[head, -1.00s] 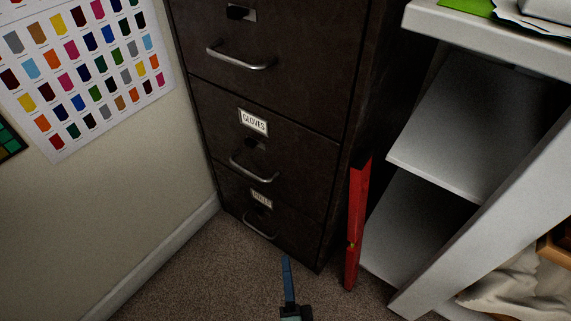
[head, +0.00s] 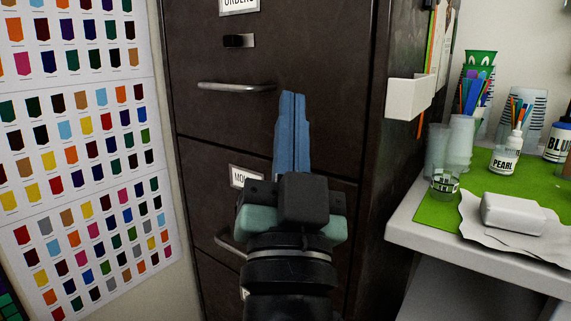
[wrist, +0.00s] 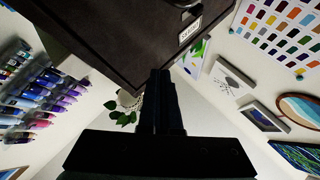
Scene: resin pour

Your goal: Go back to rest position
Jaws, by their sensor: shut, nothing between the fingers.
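My gripper (head: 292,97) is in the middle of the head view, its blue fingers pointing up and pressed together with nothing between them. It is in front of the dark filing cabinet (head: 330,60); I cannot tell the exact gap between them. The cabinet's drawers look closed. In the wrist view my gripper (wrist: 160,75) shows dark and shut, with the cabinet (wrist: 110,35) beyond it at the upper left. My wrist hides part of a lower drawer and its handle.
A white table (head: 420,235) with a green mat (head: 546,190), cups, bottles and a white block (head: 514,213) stands at the right. A white holder (head: 409,97) sticks out from the cabinet's side. A colour chart (head: 75,85) hangs on the left wall.

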